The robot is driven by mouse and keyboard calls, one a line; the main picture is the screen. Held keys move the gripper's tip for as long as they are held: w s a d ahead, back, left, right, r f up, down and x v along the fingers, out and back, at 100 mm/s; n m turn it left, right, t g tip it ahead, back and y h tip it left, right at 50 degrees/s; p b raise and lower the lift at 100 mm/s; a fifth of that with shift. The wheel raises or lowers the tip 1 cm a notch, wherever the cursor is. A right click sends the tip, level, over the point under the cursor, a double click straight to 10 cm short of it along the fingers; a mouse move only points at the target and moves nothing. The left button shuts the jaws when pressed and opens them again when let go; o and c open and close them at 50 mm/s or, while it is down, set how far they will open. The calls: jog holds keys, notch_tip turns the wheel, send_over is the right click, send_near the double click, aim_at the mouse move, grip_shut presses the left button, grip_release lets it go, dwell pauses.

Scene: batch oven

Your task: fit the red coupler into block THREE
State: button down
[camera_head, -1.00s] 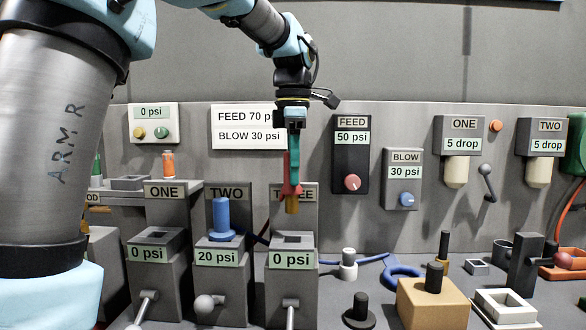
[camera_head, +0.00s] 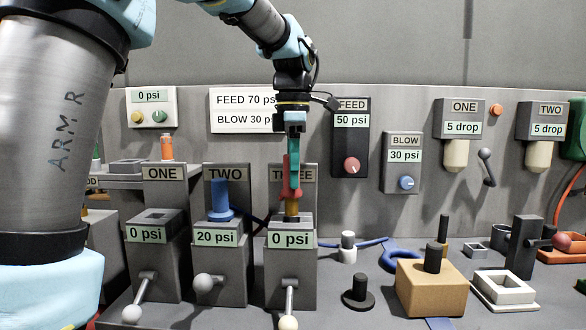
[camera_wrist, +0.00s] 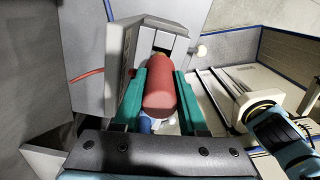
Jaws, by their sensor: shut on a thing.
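My gripper (camera_head: 293,165) is shut on the red coupler (camera_head: 291,191), which it holds upright with its brass-coloured end down. The coupler is over block THREE (camera_head: 291,265), and its lower end is at the socket opening on the block's top. I cannot tell how far the end is inside. Block THREE's display reads 0 psi. In the wrist view the red coupler (camera_wrist: 160,93) lies between the green fingers, and its far end is at the grey block's opening.
Block TWO (camera_head: 219,267), left of block THREE, holds a blue coupler (camera_head: 220,200) and reads 20 psi. Block ONE (camera_head: 155,258) is empty at 0 psi. A lever (camera_head: 289,310) sticks out in front of block THREE. A tan box (camera_head: 431,290) and a black peg (camera_head: 359,292) stand to the right.

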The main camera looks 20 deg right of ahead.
aim_at(293, 194)
jog(key=shift+f, duration=0.4)
jog(key=shift+f+b, duration=0.9)
jog(key=shift+f, duration=1.15)
dwell(2.9)
jog(key=shift+c, duration=1.9)
grip_release()
jog(key=shift+r, duration=0.1)
notch_tip(293, 194, up, 10)
jog(key=shift+r, duration=0.3)
